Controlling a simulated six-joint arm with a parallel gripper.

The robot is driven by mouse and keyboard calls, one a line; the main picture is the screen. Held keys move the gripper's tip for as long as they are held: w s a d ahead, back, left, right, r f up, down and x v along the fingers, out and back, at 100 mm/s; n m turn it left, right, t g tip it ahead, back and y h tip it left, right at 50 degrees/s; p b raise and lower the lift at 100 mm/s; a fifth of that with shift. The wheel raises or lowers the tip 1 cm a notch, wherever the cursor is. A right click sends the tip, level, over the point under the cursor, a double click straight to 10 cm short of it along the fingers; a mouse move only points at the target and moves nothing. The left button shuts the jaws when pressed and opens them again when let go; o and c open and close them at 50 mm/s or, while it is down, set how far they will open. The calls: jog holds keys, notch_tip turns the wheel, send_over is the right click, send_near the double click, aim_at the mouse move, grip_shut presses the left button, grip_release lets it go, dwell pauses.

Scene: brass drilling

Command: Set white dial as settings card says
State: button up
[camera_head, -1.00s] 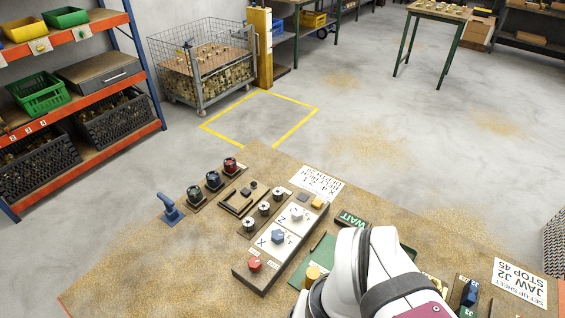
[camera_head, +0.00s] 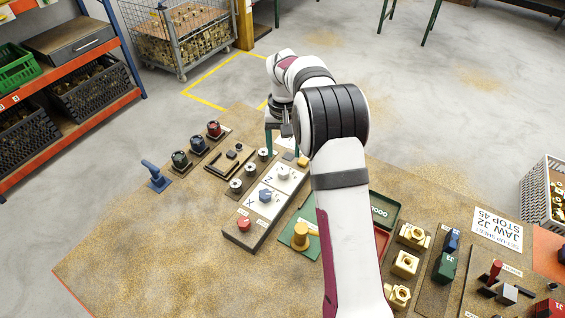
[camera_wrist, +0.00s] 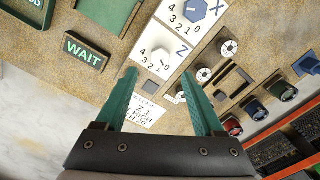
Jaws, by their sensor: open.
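The white dial (camera_head: 283,172) sits on the white Z plate of the control box, beside the blue dial (camera_head: 265,196) on the X plate. In the wrist view the white dial (camera_wrist: 160,58) is ringed by the numbers 0 to 4; I cannot tell its pointer's setting. The settings card (camera_wrist: 145,113) lies beyond the box end, with "Z 1" and "HIGH" legible and its upper part hidden. My gripper (camera_wrist: 159,74) is open and empty, its teal fingers pointing down. It also shows in the head view (camera_head: 280,140), at the box's far end, apart from the dial.
A red knob (camera_head: 243,224) is at the box's near end. A small grey block (camera_wrist: 153,88) stands between the dial and card. The green WAIT sign (camera_wrist: 84,51) lies beside the box. Black and white knobs (camera_head: 236,186) line its other side. My arm covers the middle.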

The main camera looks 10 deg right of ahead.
aim_at(284, 170)
notch_tip(284, 170, down, 7)
jog(key=shift+f, duration=0.15)
grip_shut()
dwell(0.4)
